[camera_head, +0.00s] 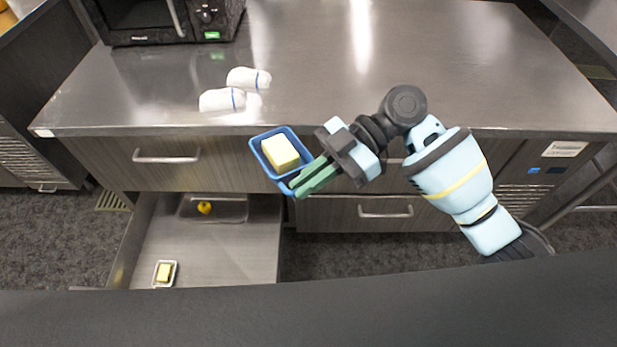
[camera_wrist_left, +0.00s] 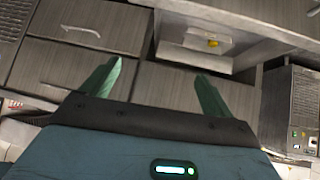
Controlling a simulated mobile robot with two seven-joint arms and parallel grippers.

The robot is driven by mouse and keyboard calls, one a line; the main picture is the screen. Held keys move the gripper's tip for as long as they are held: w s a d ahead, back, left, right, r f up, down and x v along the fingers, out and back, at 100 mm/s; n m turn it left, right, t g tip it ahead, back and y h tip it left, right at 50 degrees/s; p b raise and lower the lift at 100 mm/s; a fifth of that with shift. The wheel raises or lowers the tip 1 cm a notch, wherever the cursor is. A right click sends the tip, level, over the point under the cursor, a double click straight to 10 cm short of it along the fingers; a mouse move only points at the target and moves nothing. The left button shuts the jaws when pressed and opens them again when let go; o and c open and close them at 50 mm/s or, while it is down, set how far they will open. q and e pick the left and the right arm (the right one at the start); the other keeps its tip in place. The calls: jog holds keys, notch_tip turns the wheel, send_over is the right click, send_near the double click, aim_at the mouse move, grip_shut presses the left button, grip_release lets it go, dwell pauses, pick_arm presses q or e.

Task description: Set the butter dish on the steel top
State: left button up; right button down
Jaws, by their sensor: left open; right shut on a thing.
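A blue butter dish (camera_head: 264,157) with a pale yellow block of butter (camera_head: 280,153) in it is held in the air by my right gripper (camera_head: 304,181). The green fingers are shut on the dish's lower right edge. In the head view the dish overlaps the drawer fronts, just below the front edge of the steel top (camera_head: 330,103). My left gripper (camera_wrist_left: 157,88) shows only in the left wrist view. Its fingers are apart with nothing between them, and it faces the drawer fronts.
An open drawer (camera_head: 215,258) holds a tray with a yellow thing (camera_head: 204,208) and a small white dish with a yellow block (camera_head: 164,273). Two rolled white towels (camera_head: 222,100) and a black microwave (camera_head: 165,20) stand on the left of the top. Its middle and right are clear.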

pick_arm(q)
jog(key=s, duration=0.1)
jog(key=s+a, duration=0.1)
jog(key=shift+s, duration=0.3)
pick_arm(e)
jog(key=shift+f, duration=0.2)
jog(key=w+d+f+m+t, duration=0.5)
jog(key=w+f+m+t, duration=0.15)
jog(key=m+t, duration=0.6)
jog(key=d+r+m+t+h, duration=0.3)
jog(key=d+m+h, duration=0.2)
jog(key=d+h, duration=0.1)
jog(key=w+d+r+m+t+h, duration=0.1)
jog(key=d+r+m+t+h, duration=0.2)
jog(key=d+m+h, duration=0.3)
jog(key=shift+d+r+t, duration=0.3)
jog(key=shift+d+t, duration=0.25)
jog(key=shift+d, duration=0.45)
pick_arm(q)
jog(key=shift+c, duration=0.4)
